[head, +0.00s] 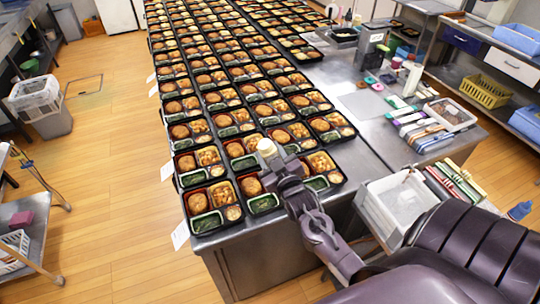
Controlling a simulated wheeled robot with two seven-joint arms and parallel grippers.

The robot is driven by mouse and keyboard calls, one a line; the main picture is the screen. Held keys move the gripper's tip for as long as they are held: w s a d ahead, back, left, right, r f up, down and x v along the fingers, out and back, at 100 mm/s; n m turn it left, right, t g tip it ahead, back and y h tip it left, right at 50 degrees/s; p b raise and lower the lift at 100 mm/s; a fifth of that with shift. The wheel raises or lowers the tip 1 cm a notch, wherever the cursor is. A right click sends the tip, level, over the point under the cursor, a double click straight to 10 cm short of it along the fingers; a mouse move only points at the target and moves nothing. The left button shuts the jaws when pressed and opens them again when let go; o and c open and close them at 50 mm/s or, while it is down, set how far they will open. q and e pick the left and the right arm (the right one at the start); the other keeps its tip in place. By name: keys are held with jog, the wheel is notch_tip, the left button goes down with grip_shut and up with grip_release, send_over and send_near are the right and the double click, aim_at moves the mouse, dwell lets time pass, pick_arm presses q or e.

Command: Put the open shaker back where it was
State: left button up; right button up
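My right arm comes in from the lower right. Its gripper (272,164) is above the near rows of bento trays on the steel table. A small cream-coloured shaker (266,147) shows at its fingertips, and the gripper appears shut on it. The lower part of the shaker is hidden by the gripper, and its opening is too small to make out. The nearest bento tray (213,230) lies left of the gripper, at the table's front edge. My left gripper is not in view.
Many filled bento trays cover the left and middle of the table (377,167). Its right side holds small lids, bundled packets and a clear bin (449,114). A white container (400,205) stands beside my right arm. Wooden floor lies open at left.

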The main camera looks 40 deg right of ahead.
jog(key=m, duration=0.3)
jog(key=shift+r+m, duration=0.3)
jog(key=shift+m, duration=0.1)
